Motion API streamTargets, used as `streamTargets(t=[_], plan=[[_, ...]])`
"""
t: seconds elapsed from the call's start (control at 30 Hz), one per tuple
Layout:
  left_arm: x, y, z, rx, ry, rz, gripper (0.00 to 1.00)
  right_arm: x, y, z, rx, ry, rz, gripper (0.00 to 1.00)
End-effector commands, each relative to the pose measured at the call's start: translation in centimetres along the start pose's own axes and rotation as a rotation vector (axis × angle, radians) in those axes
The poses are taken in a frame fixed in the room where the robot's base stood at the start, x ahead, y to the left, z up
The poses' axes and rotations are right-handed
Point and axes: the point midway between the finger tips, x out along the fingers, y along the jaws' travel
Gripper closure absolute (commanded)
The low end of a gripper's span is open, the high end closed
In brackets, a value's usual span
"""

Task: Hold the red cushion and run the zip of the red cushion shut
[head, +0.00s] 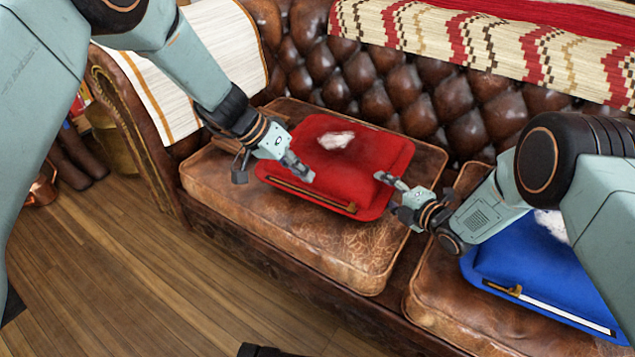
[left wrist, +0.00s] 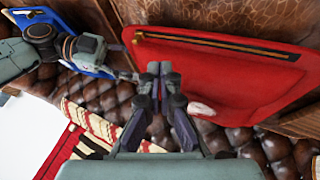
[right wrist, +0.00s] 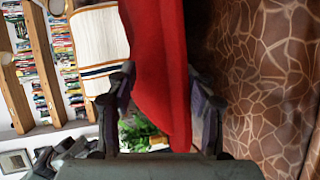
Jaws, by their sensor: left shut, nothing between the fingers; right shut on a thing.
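The red cushion (head: 365,150) lies on the brown leather sofa seat, with a white tuft (head: 336,140) on top. Its zip (head: 310,194) runs along the front edge. No pale gap shows along it, and a brass piece shows at its right end. The zip also shows in the left wrist view (left wrist: 215,44) as a dark line with brass. My left gripper (head: 301,173) is shut and empty, above the cushion's left front part, apart from the zip. My right gripper (head: 386,180) is shut on the cushion's right side; the cushion (right wrist: 160,70) stands between its fingers.
A blue cushion (head: 540,275) lies on the right seat, its zip showing a white gap. The tufted backrest (head: 400,90) rises behind, under a patterned throw (head: 480,45). A white cloth (head: 190,70) covers the left armrest. The wooden floor (head: 130,270) in front is largely clear.

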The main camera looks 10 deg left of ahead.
Motion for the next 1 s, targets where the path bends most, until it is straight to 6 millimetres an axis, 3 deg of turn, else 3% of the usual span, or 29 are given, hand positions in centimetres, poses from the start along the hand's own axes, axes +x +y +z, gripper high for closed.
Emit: streamTargets(t=[0.03, 0.47, 0.5, 0.8, 1.0], plan=[[-0.6, 0.0, 0.0, 0.0, 0.001, 0.0, 1.0, -0.1, -0.9, -0.4, 0.001, 0.005, -0.021, 1.0], [-1.6, 0.0, 0.0, 0.0, -0.001, 0.0, 1.0, -0.1, -0.9, -0.4, 0.0, 0.005, -0.021, 1.0], [-1.6, 0.0, 0.0, 0.0, 0.0, 0.0, 1.0, -0.1, -0.9, -0.4, 0.0, 0.005, -0.022, 0.45], [-1.6, 0.0, 0.0, 0.0, 0.0, 0.0, 1.0, -0.1, -0.5, -0.2, 0.0, 0.002, -0.013, 0.2], [-1.6, 0.0, 0.0, 0.0, 0.0, 0.0, 1.0, 0.0, -0.3, -0.1, -0.001, 0.0, -0.009, 0.2]])
